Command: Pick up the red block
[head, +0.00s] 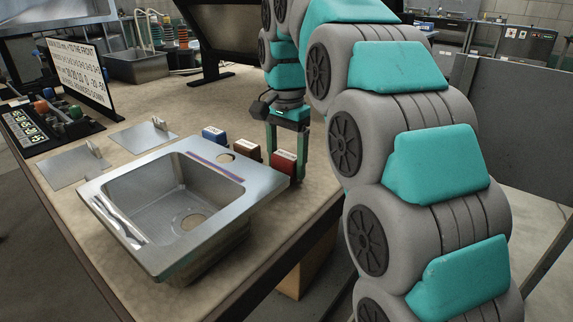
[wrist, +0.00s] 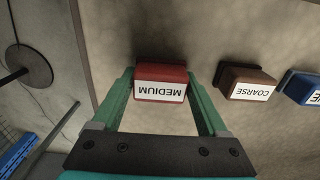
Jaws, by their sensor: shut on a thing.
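The red block (wrist: 161,77) has a white label reading "MEDIUM" and sits between the two fingers of my gripper (wrist: 160,90) in the wrist view. My gripper is shut on it, with one green finger at each side. In the head view the red block (head: 284,163) is at the right end of a row of blocks behind the sink, below my gripper (head: 287,150). Whether it touches the table is hard to tell.
A brown block (head: 246,149) labelled "COARSE" and a blue block (head: 213,136) stand left of the red one in the head view. The metal sink (head: 130,262) is in front of them. Flat metal plates (head: 76,168) lie at the left.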

